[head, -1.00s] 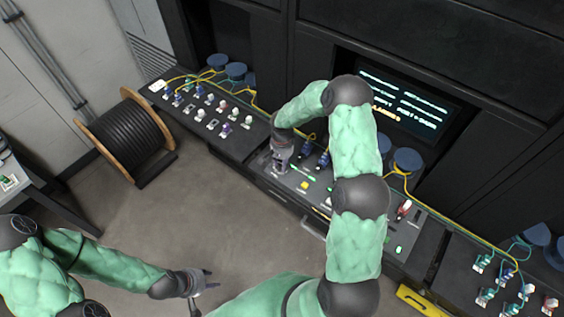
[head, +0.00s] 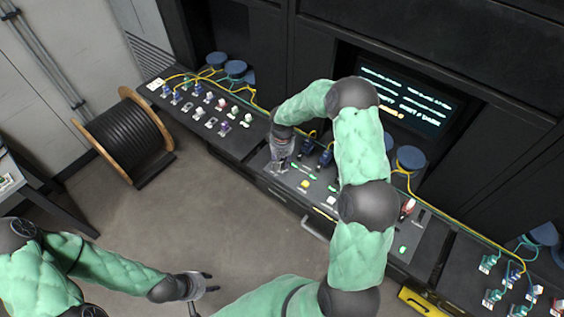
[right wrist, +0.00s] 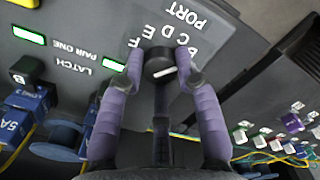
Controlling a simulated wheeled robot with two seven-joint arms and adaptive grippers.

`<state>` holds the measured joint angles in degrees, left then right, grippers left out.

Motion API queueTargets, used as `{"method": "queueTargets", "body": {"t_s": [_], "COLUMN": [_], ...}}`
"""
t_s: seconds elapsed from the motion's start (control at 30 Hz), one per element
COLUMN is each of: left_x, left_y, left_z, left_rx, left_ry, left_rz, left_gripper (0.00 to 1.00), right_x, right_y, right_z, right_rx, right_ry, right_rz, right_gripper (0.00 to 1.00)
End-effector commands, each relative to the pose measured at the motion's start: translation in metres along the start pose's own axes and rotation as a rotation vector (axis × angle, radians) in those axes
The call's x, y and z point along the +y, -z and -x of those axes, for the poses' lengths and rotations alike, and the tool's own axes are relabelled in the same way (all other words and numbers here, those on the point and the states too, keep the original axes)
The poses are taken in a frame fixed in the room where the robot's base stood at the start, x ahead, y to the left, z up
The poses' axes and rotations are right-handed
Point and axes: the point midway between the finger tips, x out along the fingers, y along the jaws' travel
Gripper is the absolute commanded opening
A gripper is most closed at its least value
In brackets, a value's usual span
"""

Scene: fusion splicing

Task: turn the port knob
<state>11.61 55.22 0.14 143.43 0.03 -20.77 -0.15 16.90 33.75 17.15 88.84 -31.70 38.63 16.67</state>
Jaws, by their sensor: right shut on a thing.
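The port knob (right wrist: 160,68) is a round black knob with a white pointer line, on a dark panel in the right wrist view. White letters and the word PORT (right wrist: 186,14) are printed around it, upside down in this view. My right gripper (right wrist: 163,72) has its two purple fingers on either side of the knob, shut on it. In the head view my right gripper (head: 281,160) is at the left end of the console, and the knob is hidden beneath it. My left gripper (head: 204,283) is open and empty above the floor, far from the console.
A lit screen (head: 405,102) stands behind the console. Rows of connectors (head: 222,103) lie to the left. A cable reel (head: 126,137) stands on the floor.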

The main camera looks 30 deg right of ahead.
Motion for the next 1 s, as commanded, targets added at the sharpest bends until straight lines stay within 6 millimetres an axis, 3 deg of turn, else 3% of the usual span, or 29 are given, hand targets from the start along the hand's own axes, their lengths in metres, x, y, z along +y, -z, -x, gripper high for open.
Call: {"method": "queueTargets", "body": {"t_s": [0.5, 1.0], "left_x": [-0.0024, -0.0026], "left_y": [0.0003, 0.0003], "left_z": [-0.0066, -0.0072], "left_rx": [0.000, 0.000], "left_ry": [0.000, 0.000], "left_rz": [0.000, 0.000], "left_gripper": [0.40, 0.40], "right_x": [-0.0002, 0.0000], "right_y": [0.0004, 0.0007], "right_z": [0.0002, 0.0007], "right_rx": [0.002, 0.002], "right_ry": [0.000, 0.000], "right_rz": [0.347, 0.417], "right_gripper": [0.01, 0.01]}}
